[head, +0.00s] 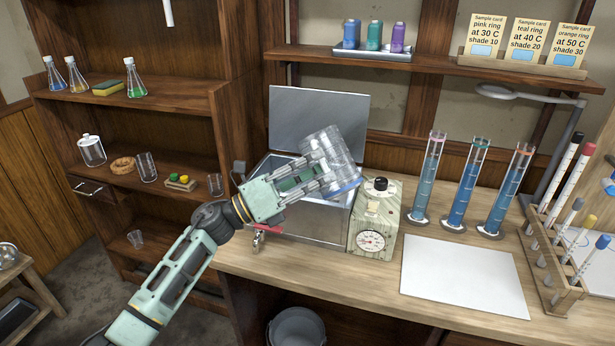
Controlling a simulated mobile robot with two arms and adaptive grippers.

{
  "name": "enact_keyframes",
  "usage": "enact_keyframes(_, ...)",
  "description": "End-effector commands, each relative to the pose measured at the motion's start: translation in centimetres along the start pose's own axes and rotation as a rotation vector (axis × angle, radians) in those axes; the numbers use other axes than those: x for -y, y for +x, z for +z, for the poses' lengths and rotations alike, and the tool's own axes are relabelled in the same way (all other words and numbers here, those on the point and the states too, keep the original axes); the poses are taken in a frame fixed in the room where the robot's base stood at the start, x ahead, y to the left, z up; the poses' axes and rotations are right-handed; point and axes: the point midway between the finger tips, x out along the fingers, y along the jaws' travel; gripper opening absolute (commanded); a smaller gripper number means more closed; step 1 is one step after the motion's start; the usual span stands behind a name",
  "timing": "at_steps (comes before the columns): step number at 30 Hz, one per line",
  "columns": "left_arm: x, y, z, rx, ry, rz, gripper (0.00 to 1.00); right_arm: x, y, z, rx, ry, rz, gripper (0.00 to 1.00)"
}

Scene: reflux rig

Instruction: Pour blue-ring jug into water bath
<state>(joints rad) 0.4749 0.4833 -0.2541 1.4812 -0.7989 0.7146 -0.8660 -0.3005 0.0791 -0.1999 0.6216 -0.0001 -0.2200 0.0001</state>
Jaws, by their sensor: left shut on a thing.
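The clear jug (335,150) has a blue ring (346,190) around its lower end. My left gripper (325,172) is shut on the jug and holds it over the right part of the water bath. The jug leans, with its upper end toward the left; I cannot make out any liquid in it. The water bath (312,219) is a steel box on the bench, with a raised lid (318,112) behind it and a red-handled tap (262,236) at its front left. My gripper and the jug hide much of its opening. My right gripper is not in view.
A control box with a dial (374,222) stands right of the bath. Several blue-filled cylinders (465,190) stand farther right, behind a white sheet (465,275). A rack of pipettes (552,265) is at the right. A bucket (296,328) sits below the bench.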

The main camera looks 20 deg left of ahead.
Motion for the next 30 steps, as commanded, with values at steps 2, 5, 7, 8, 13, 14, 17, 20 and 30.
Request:
enact_keyframes(2, -0.6, -0.4, -0.6, -0.066, 0.127, -0.001, 0.00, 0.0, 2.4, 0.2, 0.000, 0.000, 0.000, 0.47)
enact_keyframes(5, -1.2, -0.7, -1.2, -0.124, 0.228, -0.002, 0.00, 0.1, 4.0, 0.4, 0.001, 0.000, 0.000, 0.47)
enact_keyframes(7, -1.4, -0.8, -1.0, -0.173, 0.322, -0.003, 0.00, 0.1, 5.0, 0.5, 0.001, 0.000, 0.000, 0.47)
enact_keyframes(8, -1.1, -0.6, -1.1, -0.168, 0.310, 0.005, 0.00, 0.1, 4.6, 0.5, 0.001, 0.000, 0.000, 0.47)
enact_keyframes(13, -1.9, -0.9, -1.2, -0.188, 0.355, 0.042, 0.00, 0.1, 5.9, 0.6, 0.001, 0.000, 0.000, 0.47)
enact_keyframes(14, -1.9, -0.9, -1.2, -0.195, 0.369, 0.042, 0.00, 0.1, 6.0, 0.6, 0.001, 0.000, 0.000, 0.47)
enact_keyframes(17, -1.4, -0.6, -0.9, -0.194, 0.365, 0.040, 0.00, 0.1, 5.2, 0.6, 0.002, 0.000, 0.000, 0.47)
enact_keyframes(20, -0.5, -0.1, -0.4, -0.204, 0.385, 0.035, 0.00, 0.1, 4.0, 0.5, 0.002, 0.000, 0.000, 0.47)
enact_keyframes(30, 5.2, 3.1, 1.4, -0.293, 0.576, 0.023, 0.00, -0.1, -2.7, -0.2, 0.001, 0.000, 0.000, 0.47)
